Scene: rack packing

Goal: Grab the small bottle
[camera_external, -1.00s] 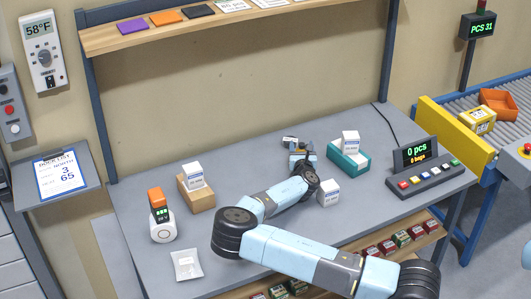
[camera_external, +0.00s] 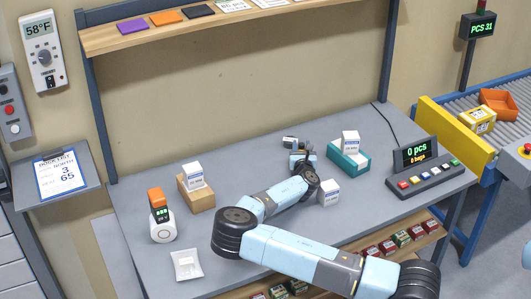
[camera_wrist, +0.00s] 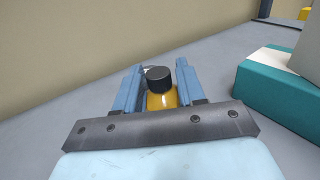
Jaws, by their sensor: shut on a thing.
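The small bottle (camera_wrist: 162,98) is amber-yellow with a black ribbed cap, seen in the wrist view between the two blue fingers. My gripper (camera_wrist: 158,74) is shut on it, with the cap showing between the fingertips. In the external view my gripper (camera_external: 301,152) is at the back middle of the table, low over the surface. The bottle cannot be clearly made out there, as my gripper and wrist cover that spot.
A teal holder (camera_external: 347,163) with a white box stands just right of my gripper. Another white box (camera_external: 328,191) stands beside my wrist. A wooden block (camera_external: 199,199) with a box and a white round device (camera_external: 163,228) are at left. The table's back left is clear.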

